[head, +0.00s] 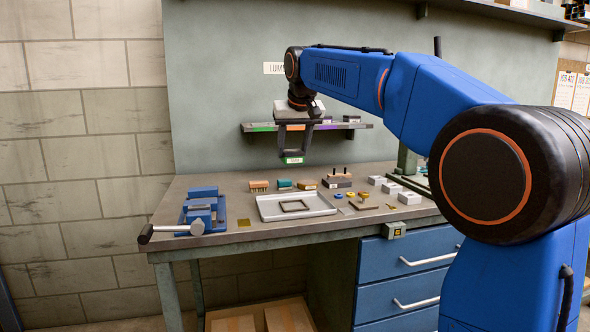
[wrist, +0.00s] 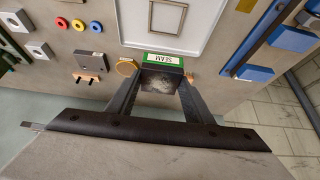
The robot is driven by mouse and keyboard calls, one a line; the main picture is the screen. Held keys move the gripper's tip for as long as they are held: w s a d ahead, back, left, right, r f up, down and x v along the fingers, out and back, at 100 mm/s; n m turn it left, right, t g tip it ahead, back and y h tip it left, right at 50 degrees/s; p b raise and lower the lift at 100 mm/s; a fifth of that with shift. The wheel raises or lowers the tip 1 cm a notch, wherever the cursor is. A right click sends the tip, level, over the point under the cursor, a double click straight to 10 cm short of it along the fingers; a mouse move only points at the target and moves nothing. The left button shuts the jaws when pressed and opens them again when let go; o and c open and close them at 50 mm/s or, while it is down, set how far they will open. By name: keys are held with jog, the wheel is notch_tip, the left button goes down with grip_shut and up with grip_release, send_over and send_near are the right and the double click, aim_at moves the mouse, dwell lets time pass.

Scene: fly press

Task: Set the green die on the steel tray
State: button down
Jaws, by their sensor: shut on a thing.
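My gripper (head: 293,154) is shut on the green die (head: 292,160), which hangs in the air in front of the wall shelf and above the bench. In the wrist view my gripper's fingers (wrist: 160,82) hold the die (wrist: 163,61) from both sides. The die is a dark block with a green face and a white label that reads SEAM. The steel tray (head: 265,211) lies on the bench nearer the front edge, with a dark rectangular frame (head: 294,205) in it. The tray (wrist: 130,32) also shows in the wrist view, beyond the die.
A blue vise (head: 203,211) stands left of the tray. An orange block (head: 259,186), a teal piece (head: 284,184) and other small blocks lie behind it. Yellow rings, a brown plate and several pale blocks (head: 409,198) lie to the right. A narrow shelf (head: 345,126) is on the wall.

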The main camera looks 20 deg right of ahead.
notch_tip(320, 180, down, 6)
jog(key=s, duration=0.2)
send_near(292, 204)
jog(key=shift+w+x, duration=0.2)
jog(key=shift+x, duration=1.5)
jog(key=shift+f, duration=0.4)
dwell(1.6)
dwell(0.5)
jog(key=c, duration=0.8)
grip_release()
jog(key=shift+s, duration=0.1)
jog(key=v, duration=1.7)
jog(key=shift+r, duration=0.2)
